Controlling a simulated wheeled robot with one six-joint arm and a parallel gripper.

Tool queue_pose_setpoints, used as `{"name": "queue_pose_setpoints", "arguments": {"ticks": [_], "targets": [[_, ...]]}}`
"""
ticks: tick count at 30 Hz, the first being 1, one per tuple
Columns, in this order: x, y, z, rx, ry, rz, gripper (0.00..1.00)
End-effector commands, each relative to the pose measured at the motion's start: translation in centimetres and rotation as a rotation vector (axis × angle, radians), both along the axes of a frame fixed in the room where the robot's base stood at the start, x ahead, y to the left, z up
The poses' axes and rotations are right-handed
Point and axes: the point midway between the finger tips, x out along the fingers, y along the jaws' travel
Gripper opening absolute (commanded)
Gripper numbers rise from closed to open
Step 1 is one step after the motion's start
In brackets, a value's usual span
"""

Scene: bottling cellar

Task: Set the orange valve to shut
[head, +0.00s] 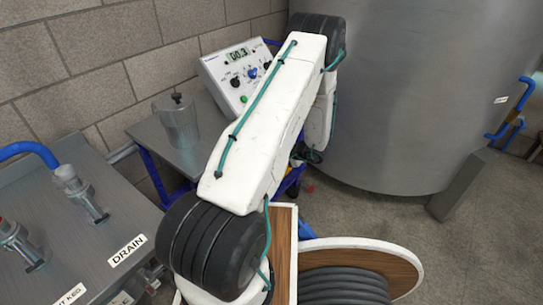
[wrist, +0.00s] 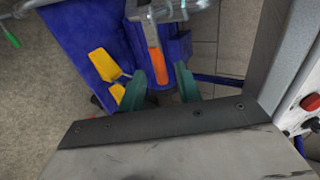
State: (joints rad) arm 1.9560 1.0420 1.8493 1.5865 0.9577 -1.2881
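An orange lever-like handle (wrist: 154,62) hangs below a grey metal fitting (wrist: 185,8) at the top of the wrist view. I take it for the orange valve; its open or shut mark is not readable. My gripper's two green fingers (wrist: 162,88) stand apart on either side below the handle, with nothing visibly held between them. I cannot tell whether they touch it. The finger bases are hidden by a dark edge. In the head view my arm crosses the middle and hides its end; no orange valve shows there.
A control box (head: 238,75) and a metal jug (head: 177,118) stand on a small table. A steel bench (head: 95,245) with taps and a DRAIN label is at left. A large tank (head: 420,90) fills the right. A hose reel (head: 395,262) is in front. Yellow pieces (wrist: 104,64) lie against blue material.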

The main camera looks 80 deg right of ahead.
Motion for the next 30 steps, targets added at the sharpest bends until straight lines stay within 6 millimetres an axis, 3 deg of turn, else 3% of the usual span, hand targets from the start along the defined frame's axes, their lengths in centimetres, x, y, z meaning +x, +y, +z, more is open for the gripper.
{"name": "queue_pose_setpoints", "arguments": {"ticks": [3,9,30], "targets": [[-1.4,0.8,1.1,-0.001,0.001,-0.002,0.34],[-2.4,1.5,1.8,0.0,0.0,0.0,0.34],[-2.3,1.5,1.9,0.0,0.0,0.001,0.34]]}}
